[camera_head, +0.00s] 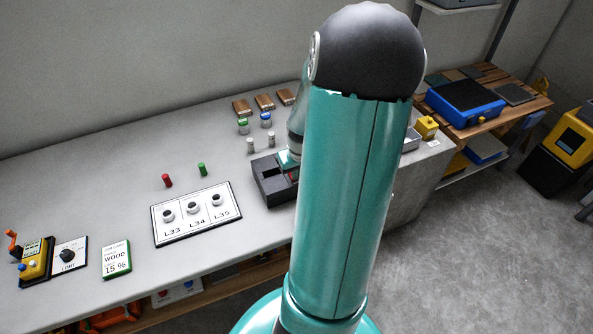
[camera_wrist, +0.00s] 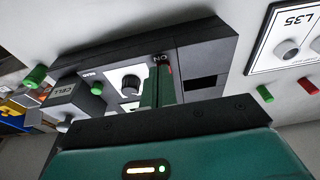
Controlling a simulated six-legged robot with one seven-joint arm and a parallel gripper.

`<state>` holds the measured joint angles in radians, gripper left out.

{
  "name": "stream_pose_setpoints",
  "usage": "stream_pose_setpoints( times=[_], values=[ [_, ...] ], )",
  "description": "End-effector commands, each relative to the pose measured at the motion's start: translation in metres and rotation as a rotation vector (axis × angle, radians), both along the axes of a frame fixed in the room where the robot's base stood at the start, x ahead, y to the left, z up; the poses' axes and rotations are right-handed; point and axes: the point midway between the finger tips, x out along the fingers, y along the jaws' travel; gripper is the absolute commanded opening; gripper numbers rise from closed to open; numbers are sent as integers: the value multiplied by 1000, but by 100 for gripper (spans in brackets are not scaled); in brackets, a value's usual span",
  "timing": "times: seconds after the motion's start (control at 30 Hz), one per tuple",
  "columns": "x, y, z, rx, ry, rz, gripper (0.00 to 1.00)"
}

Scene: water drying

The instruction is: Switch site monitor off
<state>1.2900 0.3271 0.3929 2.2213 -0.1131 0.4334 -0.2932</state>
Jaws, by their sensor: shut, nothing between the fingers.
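A black device, which I take to be the site monitor, stands on the grey bench in the head view (camera_head: 268,182), partly hidden behind my arm. In the wrist view the black device (camera_wrist: 205,52) shows an "ON" label, a white panel with a round knob (camera_wrist: 131,84), a "READ" label and a dark slot. My gripper (camera_wrist: 161,72) is shut and empty, its green fingers reaching to the device right at the "ON" label. A small red patch shows beside the fingertips. Whether they touch a switch is hidden. No display state can be read.
A white panel with knobs marked L33, L34 and L35 (camera_head: 196,214) lies left of the device. A grey "CELL" block (camera_wrist: 77,98) sits close beside the device. A blue case (camera_head: 465,102) lies on the wooden table.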

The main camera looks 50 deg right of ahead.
Motion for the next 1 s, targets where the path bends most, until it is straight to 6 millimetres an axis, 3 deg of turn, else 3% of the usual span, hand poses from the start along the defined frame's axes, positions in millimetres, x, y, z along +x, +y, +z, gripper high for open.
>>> stream_pose_setpoints(
  times=[0.77, 1.0],
  values=[
    [14, -7, 6, 0, 0, 0, 0],
    [21, -6, 18, -2, 0, 2, 0]
  ],
)
